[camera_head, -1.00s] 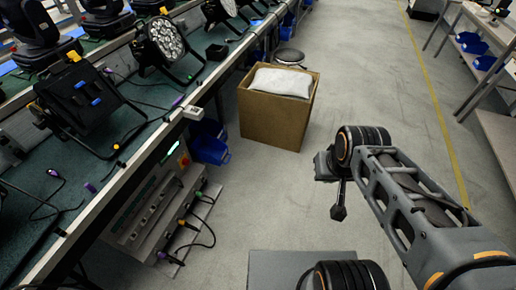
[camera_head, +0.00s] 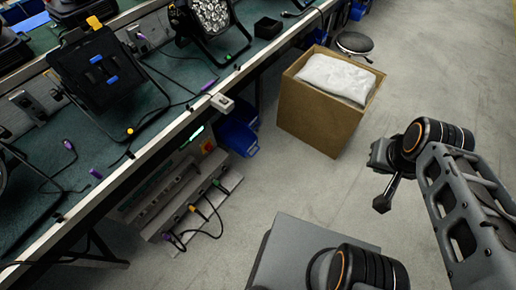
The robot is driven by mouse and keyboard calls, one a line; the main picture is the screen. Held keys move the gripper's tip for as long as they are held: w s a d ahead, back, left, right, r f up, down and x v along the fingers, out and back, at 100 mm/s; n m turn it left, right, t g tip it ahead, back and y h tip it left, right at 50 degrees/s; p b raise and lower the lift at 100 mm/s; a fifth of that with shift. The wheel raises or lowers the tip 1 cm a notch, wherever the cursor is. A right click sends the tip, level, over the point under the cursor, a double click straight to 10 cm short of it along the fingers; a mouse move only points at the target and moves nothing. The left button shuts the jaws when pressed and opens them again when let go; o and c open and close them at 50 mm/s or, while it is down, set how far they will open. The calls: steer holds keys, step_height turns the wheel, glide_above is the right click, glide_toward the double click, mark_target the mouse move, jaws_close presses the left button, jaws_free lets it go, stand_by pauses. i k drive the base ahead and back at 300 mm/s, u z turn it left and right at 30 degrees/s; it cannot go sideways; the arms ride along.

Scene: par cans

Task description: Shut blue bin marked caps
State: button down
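A blue bin (camera_head: 238,136) is under the bench edge, left of the cardboard box; I can read no marking on it. Parts of other blue bins (camera_head: 318,37) show further back under the bench, and whether any is marked caps cannot be told. My arm is at the right, and my gripper (camera_head: 382,203) hangs dark and small in front of the box, over the floor and apart from every bin. Its fingers are too small to tell open from shut.
A cardboard box (camera_head: 308,122) with a white bag (camera_head: 338,78) stands on the floor, with a round stool (camera_head: 354,43) behind it. The green-topped bench (camera_head: 125,165) carries stage lights and cables. A power unit with cables (camera_head: 185,205) is below. The floor at right is clear.

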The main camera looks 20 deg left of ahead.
mark_target(240, 138)
steer(key=u, duration=0.75)
steer(key=i, duration=0.9)
steer(key=u, duration=0.9)
